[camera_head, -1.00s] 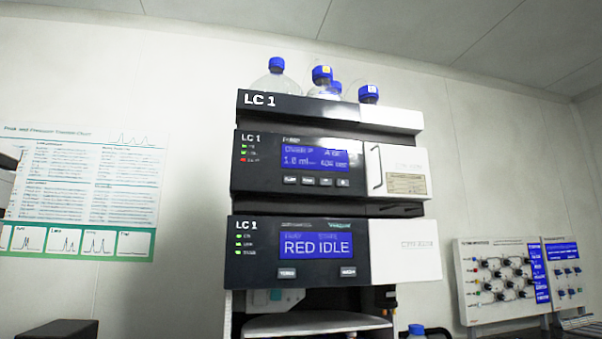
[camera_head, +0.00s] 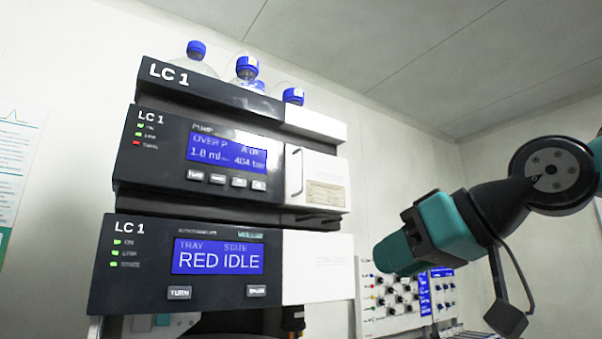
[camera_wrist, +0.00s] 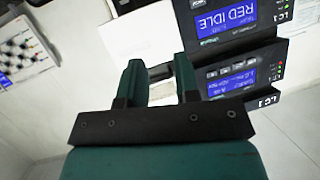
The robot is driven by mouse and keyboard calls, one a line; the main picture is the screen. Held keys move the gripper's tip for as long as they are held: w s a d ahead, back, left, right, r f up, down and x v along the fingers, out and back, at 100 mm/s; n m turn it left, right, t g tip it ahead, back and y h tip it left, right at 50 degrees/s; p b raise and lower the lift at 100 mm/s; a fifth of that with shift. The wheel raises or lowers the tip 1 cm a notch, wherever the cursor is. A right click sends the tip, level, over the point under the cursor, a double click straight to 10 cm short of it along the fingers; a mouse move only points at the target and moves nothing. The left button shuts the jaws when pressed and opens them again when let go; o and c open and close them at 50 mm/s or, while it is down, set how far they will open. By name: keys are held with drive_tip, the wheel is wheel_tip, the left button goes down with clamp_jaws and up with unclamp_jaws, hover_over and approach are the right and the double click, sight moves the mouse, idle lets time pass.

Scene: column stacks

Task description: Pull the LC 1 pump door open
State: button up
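The LC 1 pump (camera_head: 190,160) is the dark middle module with a blue display and a red light lit. Its white door (camera_head: 325,165) is on its right side and looks closed, with a slim upright handle (camera_head: 294,172) near the door's left edge. My gripper (camera_head: 388,258) is to the right of the stack and lower than the door, apart from it in the picture. In the wrist view, my gripper (camera_wrist: 158,72) shows two teal fingers spread with nothing held between them. There the pump display (camera_wrist: 232,82) is right of the fingers, which mostly hide the door area.
The autosampler (camera_head: 215,262) reading RED IDLE sits below the pump, with a white panel at its right. Blue-capped bottles (camera_head: 247,67) stand in the top tray (camera_head: 200,88). A valve panel (camera_head: 390,300) is behind my gripper. A wall chart is at far left.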

wheel_tip(320, 180, up, 15)
drive_tip(key=s+n+t+y, duration=0.2)
drive_tip(key=t+y, duration=0.1)
drive_tip(key=p, duration=1.8)
approach(304, 185)
drive_tip(key=w+a+r, duration=0.1)
drive_tip(key=w+a, duration=0.1)
drive_tip(key=w+a+r, duration=0.1)
drive_tip(key=w+a, duration=0.1)
drive_tip(key=w+a+r, duration=0.1)
drive_tip(key=w+a, duration=0.1)
drive_tip(key=shift+w+a+r, duration=0.2)
drive_tip(key=shift+w+a, duration=0.1)
drive_tip(key=shift+w, duration=0.1)
drive_tip(key=shift+w+a+f, duration=0.15)
drive_tip(key=shift+w+a, duration=0.2)
drive_tip(key=shift+w, duration=0.05)
clamp_jaws()
